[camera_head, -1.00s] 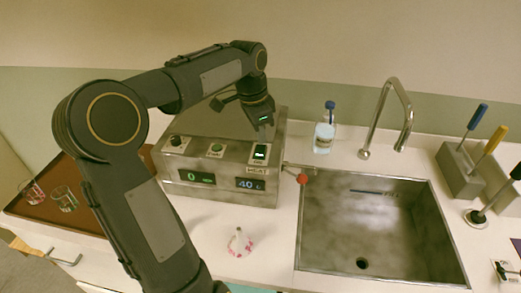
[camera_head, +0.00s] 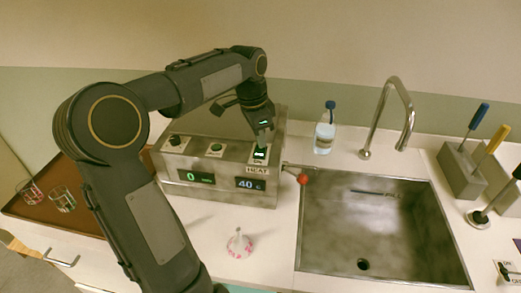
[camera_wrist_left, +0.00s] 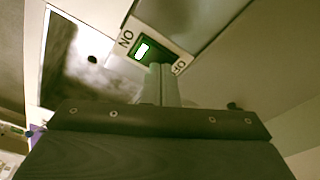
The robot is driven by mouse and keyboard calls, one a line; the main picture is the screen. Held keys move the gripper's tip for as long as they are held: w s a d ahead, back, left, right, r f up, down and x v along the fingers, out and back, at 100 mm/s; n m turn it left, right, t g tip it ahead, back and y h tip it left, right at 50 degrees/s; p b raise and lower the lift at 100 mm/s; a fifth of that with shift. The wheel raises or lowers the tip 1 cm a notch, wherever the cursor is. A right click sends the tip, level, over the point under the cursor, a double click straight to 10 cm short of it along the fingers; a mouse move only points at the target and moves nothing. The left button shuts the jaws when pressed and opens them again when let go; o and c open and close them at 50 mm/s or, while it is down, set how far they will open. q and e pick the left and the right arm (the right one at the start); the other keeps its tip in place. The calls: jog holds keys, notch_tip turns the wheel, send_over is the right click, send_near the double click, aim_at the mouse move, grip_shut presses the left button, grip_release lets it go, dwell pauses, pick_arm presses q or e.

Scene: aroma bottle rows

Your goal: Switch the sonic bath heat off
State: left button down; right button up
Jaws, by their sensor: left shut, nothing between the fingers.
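The sonic bath (camera_head: 222,184) is a grey metal box on the counter left of the sink. Its front shows a green "0" display and a blue "40 C" display. The heat switch (camera_head: 260,153) is a green-lit rocker above the HEAT label at the right of the top. It also shows in the left wrist view (camera_wrist_left: 143,51), between the words ON and OFF, lit nearer ON. My left gripper (camera_head: 262,140) is shut and empty, pointing down at the switch. In the wrist view its fingertips (camera_wrist_left: 160,68) overlap the OFF side; I cannot tell whether they touch. My right gripper is not in view.
A sink (camera_head: 375,230) with a tap (camera_head: 398,115) lies to the right. A red-tipped lever (camera_head: 303,179) projects from the bath's right side. A bottle (camera_head: 325,135) stands behind it, a small flask (camera_head: 239,244) in front. A brown tray (camera_head: 95,212) with glasses is left.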

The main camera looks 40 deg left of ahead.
pick_arm(q)
jog(key=shift+f, duration=0.3)
notch_tip(320, 180, up, 7)
jog(key=p, duration=0.6)
jog(key=shift+r, duration=0.1)
dwell(0.5)
